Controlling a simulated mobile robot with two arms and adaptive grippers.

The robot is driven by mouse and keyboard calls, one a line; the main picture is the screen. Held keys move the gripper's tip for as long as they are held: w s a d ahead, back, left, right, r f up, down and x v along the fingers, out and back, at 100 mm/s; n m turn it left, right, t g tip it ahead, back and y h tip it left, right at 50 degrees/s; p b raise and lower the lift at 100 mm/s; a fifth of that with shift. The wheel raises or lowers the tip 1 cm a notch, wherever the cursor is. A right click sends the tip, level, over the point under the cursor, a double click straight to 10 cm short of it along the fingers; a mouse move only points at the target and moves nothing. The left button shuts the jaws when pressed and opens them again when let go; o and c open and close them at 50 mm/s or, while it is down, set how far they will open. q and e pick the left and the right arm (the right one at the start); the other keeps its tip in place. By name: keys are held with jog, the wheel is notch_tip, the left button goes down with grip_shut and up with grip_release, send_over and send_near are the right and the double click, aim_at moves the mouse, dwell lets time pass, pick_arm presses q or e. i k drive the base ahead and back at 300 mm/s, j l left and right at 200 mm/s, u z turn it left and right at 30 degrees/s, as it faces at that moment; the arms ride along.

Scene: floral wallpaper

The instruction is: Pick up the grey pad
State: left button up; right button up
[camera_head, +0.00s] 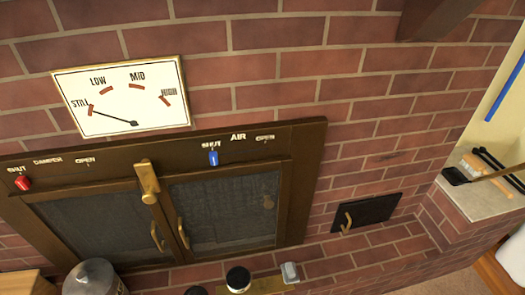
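A small light grey block (289,272), which looks like the grey pad, sits at the bottom centre of the head view. Neither of my grippers is in view, and nothing is seen touching the block.
A brick wall holds a brown-framed stove with two closed glass doors (222,212) and a dial (120,97). A jar (238,279) and a metal canister (93,279) stand below. Brushes (478,167) lie on a ledge (470,200) at right.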

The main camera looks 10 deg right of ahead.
aim_at(289, 269)
jog(key=z, duration=0.7)
